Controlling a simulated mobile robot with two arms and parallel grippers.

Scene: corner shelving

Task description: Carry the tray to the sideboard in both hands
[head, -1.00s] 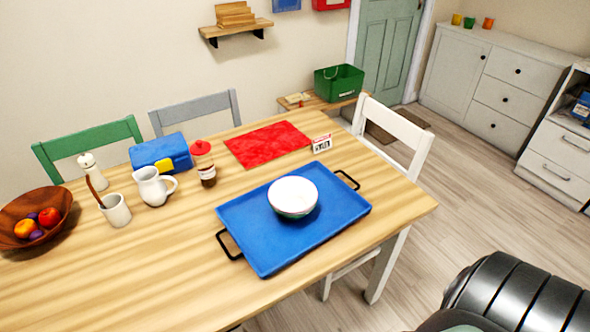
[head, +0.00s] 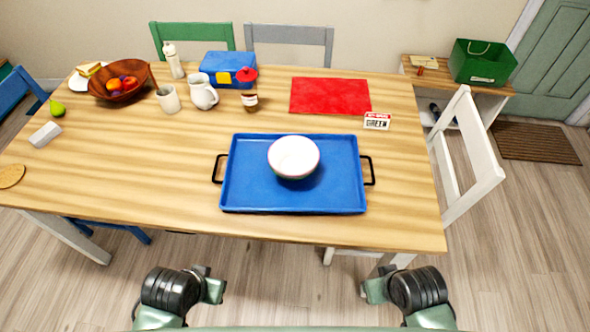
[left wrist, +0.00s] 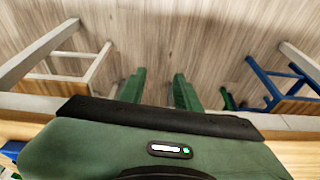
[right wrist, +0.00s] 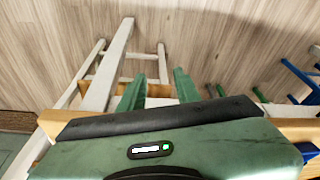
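The blue tray (head: 240,190) lies flat on the wooden table near its front edge. It has a black handle at its left end (head: 217,168) and one at its right end (head: 371,170). A white bowl (head: 294,157) stands on it, right of its middle. My left gripper (left wrist: 159,88) and my right gripper (right wrist: 158,88) each show two green fingers apart with nothing between them. In the head view both arms are low in front of the table, short of the tray and touching neither handle.
A white chair (head: 478,165) stands at the table's right end. Bare floor (head: 520,260) shows at the lower right.

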